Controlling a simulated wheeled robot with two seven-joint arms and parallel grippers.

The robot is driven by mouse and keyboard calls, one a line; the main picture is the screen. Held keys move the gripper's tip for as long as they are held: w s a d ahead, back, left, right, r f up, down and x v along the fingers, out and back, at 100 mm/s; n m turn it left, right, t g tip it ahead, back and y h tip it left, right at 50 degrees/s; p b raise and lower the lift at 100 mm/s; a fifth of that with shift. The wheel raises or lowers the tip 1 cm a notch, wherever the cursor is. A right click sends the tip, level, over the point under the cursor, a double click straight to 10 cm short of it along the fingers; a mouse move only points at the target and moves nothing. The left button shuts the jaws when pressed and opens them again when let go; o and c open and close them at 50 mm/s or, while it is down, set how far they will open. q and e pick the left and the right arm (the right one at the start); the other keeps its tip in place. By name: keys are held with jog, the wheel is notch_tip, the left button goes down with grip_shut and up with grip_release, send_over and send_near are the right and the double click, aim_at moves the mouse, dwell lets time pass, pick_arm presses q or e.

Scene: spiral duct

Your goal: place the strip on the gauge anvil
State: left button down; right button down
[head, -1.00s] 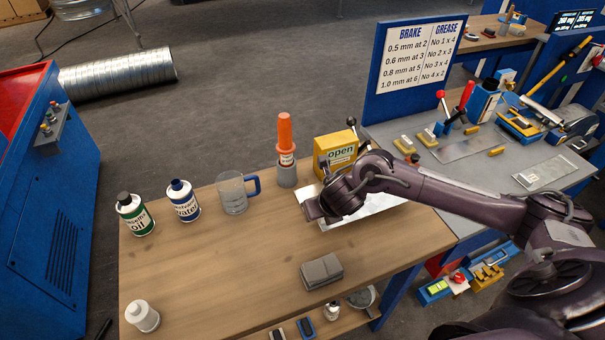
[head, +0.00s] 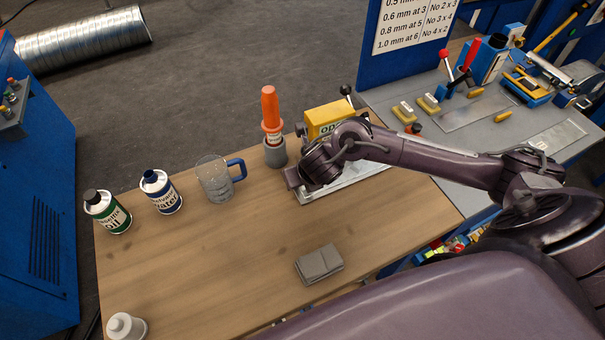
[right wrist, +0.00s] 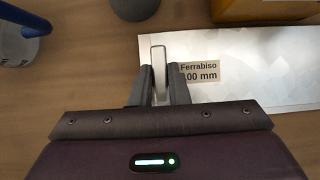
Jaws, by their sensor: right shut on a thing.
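The strip is a pale, shiny flat metal piece (head: 345,180) lying at the table's back right. In the right wrist view it (right wrist: 255,60) carries a tan label reading "Ferrabiso" and "00 mm". My right gripper (right wrist: 160,88) is over its left end, shut on a pale upright tab (right wrist: 159,62) there. In the head view my right gripper (head: 292,182) partly covers that end. A yellow box (head: 328,118) with a partly hidden "open" label and a black-knobbed lever stands just behind the strip. I cannot make out the gauge anvil. My left gripper is not in view.
An orange-handled tool in a grey holder (head: 274,150), a clear mug (head: 214,182), a blue-white can (head: 160,192) and a green can (head: 106,212) line the back. A grey block (head: 319,265) lies in front. A grey bench (head: 440,150) adjoins at right.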

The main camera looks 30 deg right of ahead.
jog(key=c, duration=1.7)
grip_release()
jog(key=shift+s+a+r, duration=0.1)
jog(key=shift+s+a, duration=0.05)
jog(key=shift+s, duration=0.1)
jog(key=shift+o, duration=1.3)
jog(key=shift+s+a+r, duration=0.1)
jog(key=shift+a, duration=0.05)
jog(key=shift+o, duration=0.3)
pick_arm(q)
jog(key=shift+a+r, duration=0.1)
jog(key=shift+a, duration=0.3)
